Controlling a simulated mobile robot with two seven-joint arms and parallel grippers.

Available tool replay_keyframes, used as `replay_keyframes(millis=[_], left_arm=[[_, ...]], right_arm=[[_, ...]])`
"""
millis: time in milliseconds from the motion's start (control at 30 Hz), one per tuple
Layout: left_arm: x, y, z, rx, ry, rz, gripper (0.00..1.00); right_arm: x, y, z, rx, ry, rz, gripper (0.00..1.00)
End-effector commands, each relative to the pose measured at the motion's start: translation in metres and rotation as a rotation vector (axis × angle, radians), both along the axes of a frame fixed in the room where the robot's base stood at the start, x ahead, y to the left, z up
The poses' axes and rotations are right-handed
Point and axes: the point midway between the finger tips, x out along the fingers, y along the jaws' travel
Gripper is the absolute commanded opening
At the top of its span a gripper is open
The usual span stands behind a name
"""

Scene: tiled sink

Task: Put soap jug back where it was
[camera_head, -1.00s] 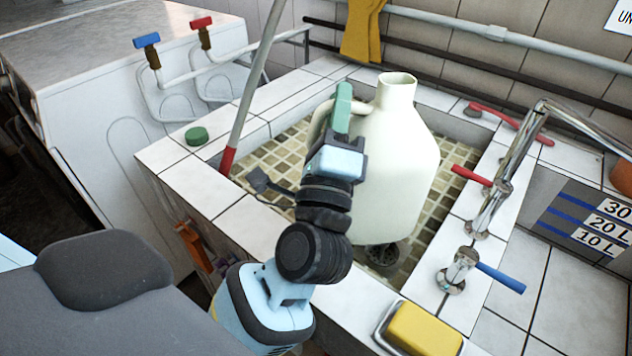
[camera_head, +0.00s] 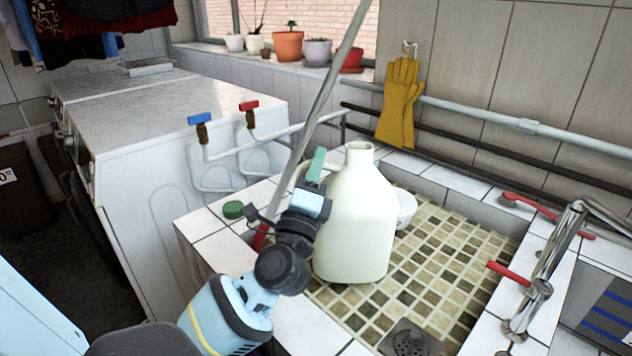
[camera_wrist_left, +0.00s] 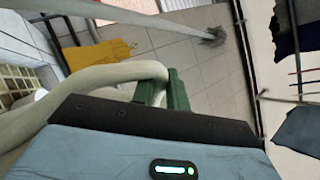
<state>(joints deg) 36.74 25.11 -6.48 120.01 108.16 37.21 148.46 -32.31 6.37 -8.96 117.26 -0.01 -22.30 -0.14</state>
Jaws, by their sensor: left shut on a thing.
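The soap jug (camera_head: 356,225) is a large cream-white jug with an open neck and no cap on it. It is upright over the left part of the tiled sink (camera_head: 440,265); I cannot tell whether its base touches the sink floor. My left gripper (camera_head: 315,170), with green fingertips, is shut on the jug's handle at its left side. In the left wrist view the green fingers (camera_wrist_left: 163,92) close around the pale handle (camera_wrist_left: 110,76). A round green cap (camera_head: 233,209) lies on the sink's left rim. My right gripper is not in view.
A grey pole (camera_head: 325,95) with a red end leans at the sink's left corner, close to my gripper. A white bowl-like object (camera_head: 405,207) is partly behind the jug. White machines (camera_head: 150,120) stand left. Taps (camera_head: 540,285) stand right. The sink floor right of the jug is clear.

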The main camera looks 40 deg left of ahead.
Motion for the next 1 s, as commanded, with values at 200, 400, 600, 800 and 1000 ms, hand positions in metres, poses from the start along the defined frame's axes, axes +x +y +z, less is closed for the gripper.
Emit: replay_keyframes(millis=[200, 400, 600, 800, 1000], left_arm=[[0.0, 0.001, -0.003, 0.001, -0.003, 0.0, 0.0], [0.0, 0.001, -0.028, 0.001, 0.0, 0.0, 0.0], [0.0, 0.001, -0.033, 0.0, -0.005, 0.0, 0.0], [0.0, 0.001, -0.033, 0.0, -0.005, 0.0, 0.0], [0.0, 0.0, -0.039, -0.001, -0.005, 0.0, 0.0]], right_arm=[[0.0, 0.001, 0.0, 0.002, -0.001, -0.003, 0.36], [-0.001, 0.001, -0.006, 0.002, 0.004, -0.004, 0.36], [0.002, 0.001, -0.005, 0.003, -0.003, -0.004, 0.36], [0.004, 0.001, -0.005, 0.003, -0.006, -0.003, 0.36], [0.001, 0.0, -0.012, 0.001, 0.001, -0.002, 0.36]])
